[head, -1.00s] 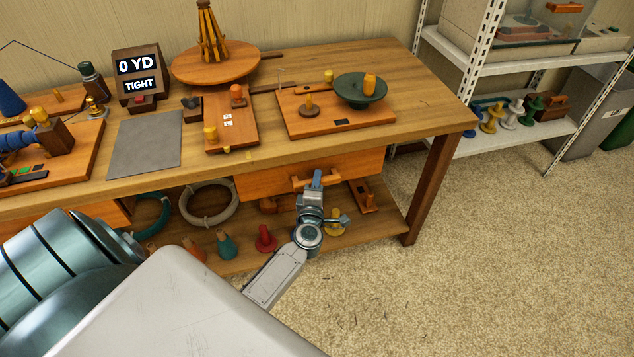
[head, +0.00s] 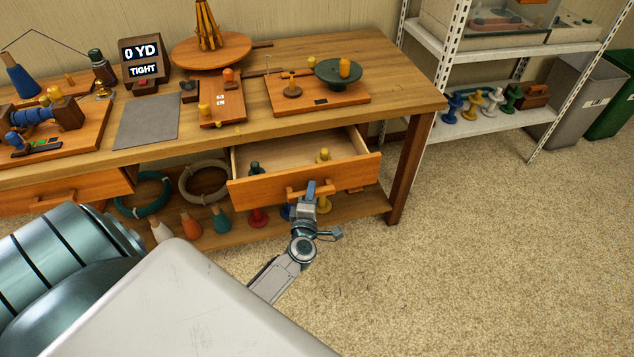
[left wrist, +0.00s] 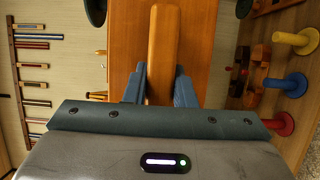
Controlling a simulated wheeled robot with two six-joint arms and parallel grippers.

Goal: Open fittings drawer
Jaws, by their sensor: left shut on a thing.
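The fittings drawer (head: 262,190) hangs under the right part of the workbench and is pulled partly out. Its inside shows, with a dark green piece (head: 255,168) and a yellow piece (head: 323,156) in it. My left gripper (head: 309,192) is at the drawer's wooden handle (head: 296,191), shut on it. In the left wrist view the handle (left wrist: 164,45) stands between the two blue-grey fingers (left wrist: 160,85). My right gripper is not in view.
The workbench top (head: 400,98) carries winding fixtures and a display reading "0 YD TIGHT" (head: 145,60). Cones and coils lie on the lower shelf (head: 205,243). A second drawer (head: 70,190) is at left. A white rack (head: 490,125) and bins stand at right. Carpet in front is free.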

